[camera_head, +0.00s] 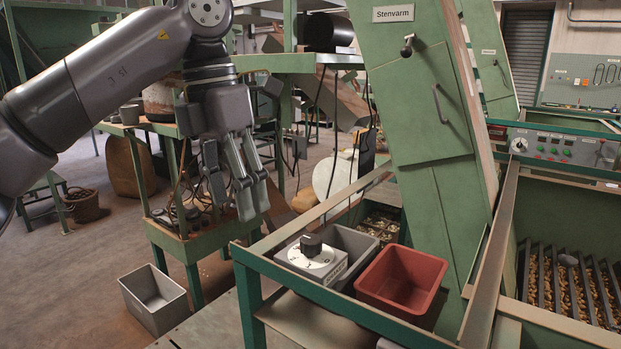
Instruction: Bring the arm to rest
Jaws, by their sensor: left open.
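My left arm comes in from the upper left. My left gripper (240,195) hangs with its fingers pointing down, open and empty. It is in the air in front of a green workstand (215,243), left of the hopper frame, and touches nothing that I can see. My right gripper is not in view.
A green hopper marked "Stenvarm" (415,110) stands right of centre. In its frame (365,312) sit a red bin (402,282), a grey bin (345,243) and a dial box (312,259). A grey bin (155,299) is on the floor. A nut grate (570,285) lies right.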

